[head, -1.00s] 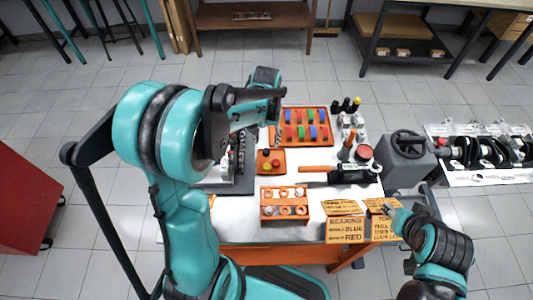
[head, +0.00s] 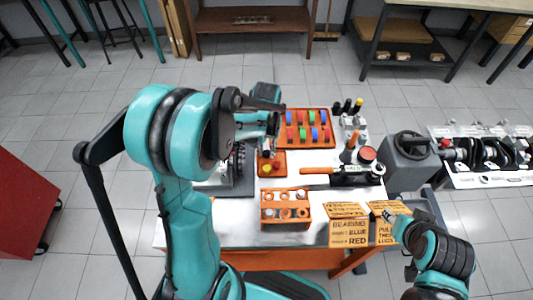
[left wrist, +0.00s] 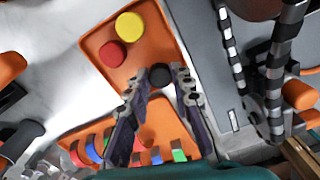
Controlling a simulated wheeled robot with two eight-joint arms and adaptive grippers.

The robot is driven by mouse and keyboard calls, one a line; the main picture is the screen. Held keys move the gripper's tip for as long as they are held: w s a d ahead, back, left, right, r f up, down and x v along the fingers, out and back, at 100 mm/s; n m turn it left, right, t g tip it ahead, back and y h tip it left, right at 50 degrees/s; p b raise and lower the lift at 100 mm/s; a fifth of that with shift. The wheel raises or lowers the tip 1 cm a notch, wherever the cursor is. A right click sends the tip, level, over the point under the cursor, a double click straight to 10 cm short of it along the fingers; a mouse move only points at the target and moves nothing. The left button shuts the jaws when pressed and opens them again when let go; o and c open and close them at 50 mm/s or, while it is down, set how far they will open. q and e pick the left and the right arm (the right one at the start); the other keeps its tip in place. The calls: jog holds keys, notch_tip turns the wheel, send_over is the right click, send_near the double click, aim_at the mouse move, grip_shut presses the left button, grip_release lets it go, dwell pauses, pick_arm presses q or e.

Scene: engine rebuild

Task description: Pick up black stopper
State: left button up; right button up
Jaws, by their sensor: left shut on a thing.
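The black stopper (left wrist: 160,75) shows in the left wrist view between the fingertips of my left gripper (left wrist: 163,82), which is shut on it. It is at the edge of a small orange tray (left wrist: 150,48); I cannot tell whether it is clear of the tray floor. A yellow stopper (left wrist: 130,26) and a red stopper (left wrist: 112,54) stand in the tray beside it. In the head view my left gripper (head: 270,143) is over the far part of this tray and hides the black stopper. My right gripper (head: 389,214) is by the wooden cards; its fingers are too small to read.
A larger orange tray (head: 307,111) with coloured pieces lies just behind the small tray. The grey engine block (head: 238,180) is close on the left. An orange rack (head: 286,221) stands in front, and an orange-handled tool (head: 318,171) lies to the right.

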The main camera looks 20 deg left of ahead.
aim_at(266, 152)
pick_arm(q)
jog(key=shift+r, duration=0.1)
notch_tip(266, 152, up, 4)
jog(key=shift+r+p, duration=0.25)
jog(key=shift+p, duration=1)
pick_arm(e)
notch_tip(266, 152, up, 2)
jog(key=shift+r, duration=0.2)
pick_arm(q)
jog(key=w+d+r+p, duration=0.3)
jog(key=w+d+r, duration=0.3)
jog(key=d, duration=0.3)
jog(key=shift+w+r, duration=0.15)
jog(key=shift+w, duration=0.65)
pick_arm(e)
notch_tip(266, 152, up, 3)
jog(key=shift+r, duration=0.1)
